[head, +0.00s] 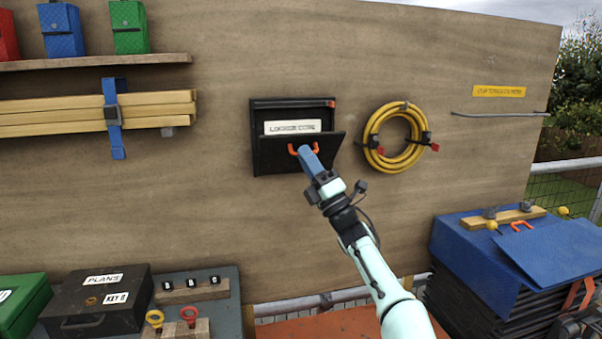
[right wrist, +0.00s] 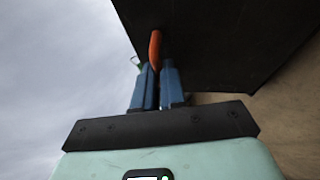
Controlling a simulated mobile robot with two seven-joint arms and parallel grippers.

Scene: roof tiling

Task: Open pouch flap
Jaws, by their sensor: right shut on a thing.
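The black pouch (head: 258,104) is fixed to the plywood wall. Its flap (head: 270,154) is tilted out from the top, so a white label (head: 292,127) shows inside above the flap's edge. My right gripper (head: 308,153), with blue fingers, is at the orange handle (head: 293,149) on the flap and shut on it. In the right wrist view the orange handle (right wrist: 154,48) runs between the blue fingers (right wrist: 156,82), with the dark flap (right wrist: 225,40) above. The pouch's lower inside is hidden. My left gripper is not in view.
A yellow hose coil (head: 421,122) hangs right of the pouch. Strapped timber (head: 50,115) and a shelf (head: 100,62) with several coloured boxes are at left. A black PLANS box (head: 85,320) stands below. Blue sheets (head: 465,245) are stacked at right. The wall around the pouch is mostly bare.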

